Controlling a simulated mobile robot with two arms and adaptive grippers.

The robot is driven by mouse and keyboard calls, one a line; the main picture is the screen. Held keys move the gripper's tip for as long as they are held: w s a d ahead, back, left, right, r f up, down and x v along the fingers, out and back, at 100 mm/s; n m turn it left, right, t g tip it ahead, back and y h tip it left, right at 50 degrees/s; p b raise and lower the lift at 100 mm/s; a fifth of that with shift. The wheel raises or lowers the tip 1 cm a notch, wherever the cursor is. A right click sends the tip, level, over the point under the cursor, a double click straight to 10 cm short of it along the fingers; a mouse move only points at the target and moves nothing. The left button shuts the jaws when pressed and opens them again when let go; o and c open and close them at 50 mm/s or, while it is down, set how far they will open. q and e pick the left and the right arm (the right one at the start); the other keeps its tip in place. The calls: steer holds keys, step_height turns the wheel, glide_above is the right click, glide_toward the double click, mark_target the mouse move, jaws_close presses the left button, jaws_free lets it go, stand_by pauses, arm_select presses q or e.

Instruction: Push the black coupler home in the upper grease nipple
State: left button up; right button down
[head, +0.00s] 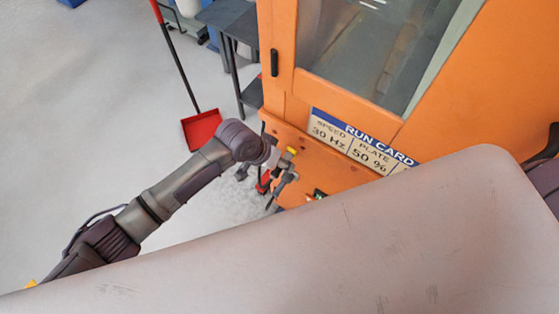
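My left gripper (280,180) is at the lower front of the orange machine housing (325,175), at the end of the arm that comes in from the left. It is small and partly covered by its own wrist, so I cannot tell whether its fingers are open or shut. A small yellow part (291,151) and a red part (263,184) show beside it. I cannot make out the black coupler or the upper grease nipple with certainty. A small dark fitting (318,194) shows on the housing to the right of the gripper. My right gripper is not in view.
A run card (360,142) reading 30 Hz and 50 % is on the housing below a window (370,50). A red long-handled dustpan (201,129) and a dark table (232,22) stand behind. A broad pale surface hides the foreground. Grey floor is clear at left.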

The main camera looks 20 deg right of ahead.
mark_target(274, 178)
arm_select(q)
jaws_close()
steer(key=shift+s+a+p, duration=0.3)
steer(key=shift+a+p, duration=0.1)
steer(key=shift+p, duration=0.2)
stand_by(0.5)
steer(key=shift+s+a, duration=0.15)
steer(key=shift+a, duration=0.05)
steer(key=shift+s+a+r+p, duration=0.1)
steer(key=shift+s+a+p, duration=0.5)
steer(key=shift+p, duration=0.5)
steer(key=shift+s+a+p, duration=0.45)
steer(key=shift+a+p, duration=0.25)
steer(key=shift+s+a, duration=0.15)
steer(key=shift+a, duration=0.05)
